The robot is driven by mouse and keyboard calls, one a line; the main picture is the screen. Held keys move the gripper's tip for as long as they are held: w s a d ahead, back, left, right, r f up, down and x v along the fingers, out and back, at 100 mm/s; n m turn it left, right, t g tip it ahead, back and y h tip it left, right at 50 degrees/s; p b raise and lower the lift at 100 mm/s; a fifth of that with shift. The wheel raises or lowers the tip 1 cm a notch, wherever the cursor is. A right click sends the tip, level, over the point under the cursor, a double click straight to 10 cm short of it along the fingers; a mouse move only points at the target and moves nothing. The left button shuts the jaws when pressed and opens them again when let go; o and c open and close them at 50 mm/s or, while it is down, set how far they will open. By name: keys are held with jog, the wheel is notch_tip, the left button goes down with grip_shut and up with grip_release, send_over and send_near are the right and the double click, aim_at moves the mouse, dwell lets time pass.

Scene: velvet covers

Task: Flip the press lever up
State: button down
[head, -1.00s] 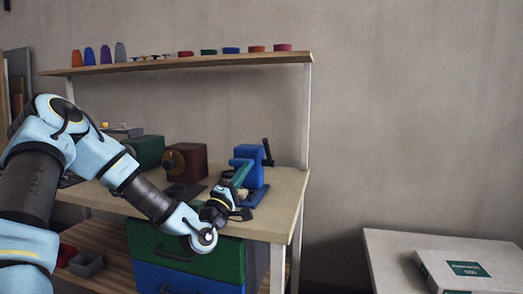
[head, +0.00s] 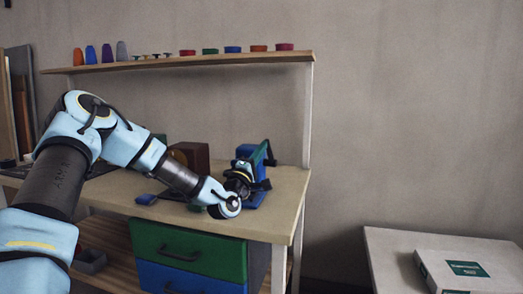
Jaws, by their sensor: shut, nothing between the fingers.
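The blue press (head: 249,150) stands near the right end of the workbench, partly hidden behind my gripper. A green bar (head: 261,151), which looks like its lever, rises steeply at the press's upper right. A black part (head: 271,160) shows beside it. My gripper (head: 244,180) is in front of the press, low against its body. It is shut with nothing in it; its fingertips are small and hard to make out. I cannot tell whether it touches the press or lever.
A brown box (head: 190,157) stands left of the press, partly behind my arm. A small blue item (head: 146,199) lies at the bench's front edge. Green and blue drawers (head: 188,250) sit below. A shelf (head: 190,61) with small coloured items runs above. The bench's right end (head: 288,190) is clear.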

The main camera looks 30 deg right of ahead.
jog(key=r+y+p, duration=0.1)
jog(key=w+d+r+g+p, duration=0.1)
jog(key=p, duration=0.1)
jog(key=w+d+r+y+p, duration=0.1)
jog(key=p, duration=0.1)
jog(key=shift+w+d+r+n+y, duration=0.1)
jog(key=shift+w+r+n+y, duration=0.1)
jog(key=shift+r+n+y, duration=0.15)
jog(key=shift+w+d, duration=0.1)
jog(key=shift+w, duration=0.1)
